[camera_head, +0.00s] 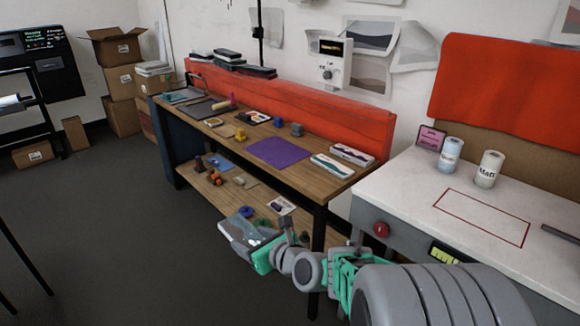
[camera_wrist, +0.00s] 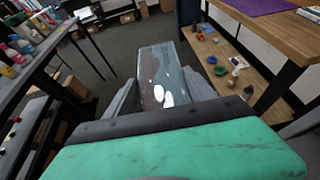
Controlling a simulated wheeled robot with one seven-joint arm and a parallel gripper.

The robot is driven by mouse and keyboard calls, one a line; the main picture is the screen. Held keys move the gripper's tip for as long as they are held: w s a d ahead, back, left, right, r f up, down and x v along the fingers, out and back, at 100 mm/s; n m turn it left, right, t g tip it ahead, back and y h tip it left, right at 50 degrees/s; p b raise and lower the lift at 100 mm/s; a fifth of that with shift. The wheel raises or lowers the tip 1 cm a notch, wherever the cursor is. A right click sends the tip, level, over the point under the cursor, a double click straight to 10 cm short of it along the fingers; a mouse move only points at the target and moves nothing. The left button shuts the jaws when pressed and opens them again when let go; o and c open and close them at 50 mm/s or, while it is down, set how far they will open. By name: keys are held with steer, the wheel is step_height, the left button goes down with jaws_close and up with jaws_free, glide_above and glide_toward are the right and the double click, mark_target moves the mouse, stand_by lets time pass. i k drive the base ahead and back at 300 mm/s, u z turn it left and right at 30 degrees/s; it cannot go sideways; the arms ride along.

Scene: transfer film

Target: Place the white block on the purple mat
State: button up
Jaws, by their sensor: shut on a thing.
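The purple mat (camera_head: 279,152) lies flat and bare on the wooden bench top; a corner of it shows at the top of the wrist view (camera_wrist: 252,6). My gripper (camera_head: 255,246) is in front of the bench, over the floor side and apart from the mat.
Two long white boxes (camera_head: 332,166) lie right of the mat, and a small blue block (camera_head: 297,129) stands behind it. The lower shelf (camera_head: 207,184) holds several small objects. A white worktable (camera_head: 440,215) with two cans stands at the right.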

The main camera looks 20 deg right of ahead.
mark_target(274, 151)
steer(key=z, duration=0.7)
steer(key=i, duration=1.15)
steer(key=u, duration=0.85)
steer(key=i, duration=0.55)
steer(key=u, duration=0.45)
